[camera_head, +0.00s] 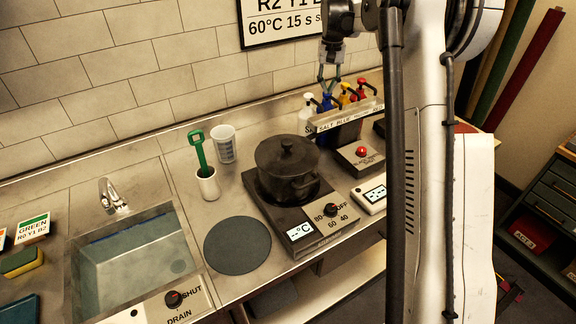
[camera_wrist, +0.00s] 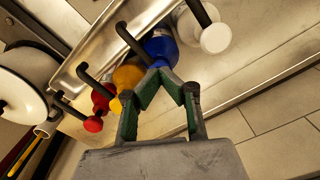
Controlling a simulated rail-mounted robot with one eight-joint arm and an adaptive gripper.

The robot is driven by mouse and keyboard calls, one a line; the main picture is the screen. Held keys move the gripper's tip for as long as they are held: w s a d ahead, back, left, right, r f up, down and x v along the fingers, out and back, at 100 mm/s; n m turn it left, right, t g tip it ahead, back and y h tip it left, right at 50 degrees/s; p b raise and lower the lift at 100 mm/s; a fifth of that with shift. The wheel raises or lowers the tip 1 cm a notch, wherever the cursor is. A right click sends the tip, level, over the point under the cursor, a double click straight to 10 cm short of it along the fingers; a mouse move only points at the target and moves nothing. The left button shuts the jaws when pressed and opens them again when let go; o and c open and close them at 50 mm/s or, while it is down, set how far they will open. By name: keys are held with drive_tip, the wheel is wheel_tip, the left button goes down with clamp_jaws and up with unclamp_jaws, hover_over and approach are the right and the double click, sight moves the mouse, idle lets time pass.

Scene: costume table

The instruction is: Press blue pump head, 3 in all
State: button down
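The blue pump bottle (camera_head: 327,103) stands in the row of pump bottles at the back of the counter. In the wrist view its blue body (camera_wrist: 161,48) is just beyond my fingertips, with its black spout (camera_wrist: 132,42) reaching left. The top of its pump head is partly hidden by the fingertips. My gripper (camera_head: 330,80) is above the blue bottle. In the wrist view its fingertips (camera_wrist: 166,76) come together with nothing visible between them. I cannot tell whether they touch the pump head.
A white pump bottle (camera_head: 308,113) stands left of the blue one; yellow (camera_head: 346,96) and red (camera_head: 360,90) ones stand right. A labelled metal rail (camera_head: 345,117) runs in front. A lidded dark pot (camera_head: 287,168) sits on a hotplate, beside a red-button box (camera_head: 361,152).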

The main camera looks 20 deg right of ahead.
drive_tip(key=shift+r+p, duration=0.8)
drive_tip(key=shift+r, duration=1)
drive_tip(key=shift+f, duration=0.25)
drive_tip(key=shift+f+b, duration=1.15)
drive_tip(key=shift+f, duration=0.45)
drive_tip(key=shift+r, duration=0.1)
drive_tip(key=shift+r+p, duration=0.9)
drive_tip(key=shift+r, duration=0.85)
drive_tip(key=shift+f, duration=0.3)
